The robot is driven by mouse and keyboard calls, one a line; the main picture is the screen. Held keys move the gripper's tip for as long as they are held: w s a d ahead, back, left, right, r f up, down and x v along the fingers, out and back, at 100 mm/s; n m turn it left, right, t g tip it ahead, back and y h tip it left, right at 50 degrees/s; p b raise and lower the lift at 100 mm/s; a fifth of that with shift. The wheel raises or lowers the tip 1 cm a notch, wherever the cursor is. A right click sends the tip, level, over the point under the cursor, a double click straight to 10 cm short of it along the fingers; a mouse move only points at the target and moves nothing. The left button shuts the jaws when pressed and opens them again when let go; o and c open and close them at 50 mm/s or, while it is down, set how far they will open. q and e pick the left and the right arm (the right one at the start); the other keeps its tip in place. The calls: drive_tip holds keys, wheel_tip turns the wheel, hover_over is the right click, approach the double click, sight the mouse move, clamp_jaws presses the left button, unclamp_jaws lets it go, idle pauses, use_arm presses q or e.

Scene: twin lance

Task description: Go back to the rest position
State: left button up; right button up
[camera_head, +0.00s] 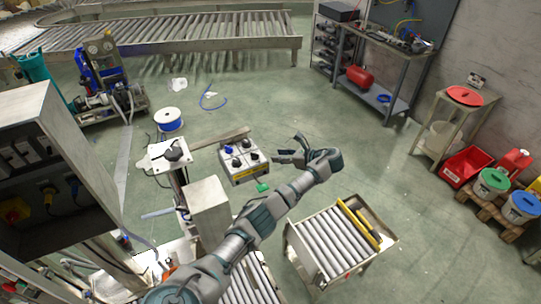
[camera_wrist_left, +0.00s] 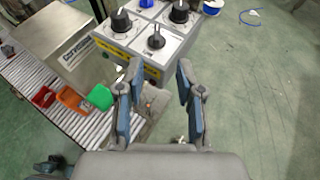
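My left arm reaches up from the bottom of the head view. Its gripper (camera_head: 287,150) hangs in the air beside a grey and yellow control box with several knobs (camera_head: 240,172). In the left wrist view the two fingers of the left gripper (camera_wrist_left: 160,97) stand apart with nothing between them. The control box (camera_wrist_left: 148,68) lies just beyond the fingertips there. I cannot tell whether they touch it. My right gripper is in neither view.
A roller cart (camera_head: 330,243) stands right of my left forearm. A metal cabinet (camera_head: 40,150) stands at the left. A green block (camera_wrist_left: 100,97) and an orange bin (camera_wrist_left: 70,98) sit near a roller conveyor in the wrist view. Green floor (camera_head: 330,110) is clear behind the gripper.

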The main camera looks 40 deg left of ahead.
use_arm(q)
drive_tip(key=shift+d+r, duration=0.15)
drive_tip(key=shift+d, duration=0.25)
drive_tip(key=shift+a, duration=0.15)
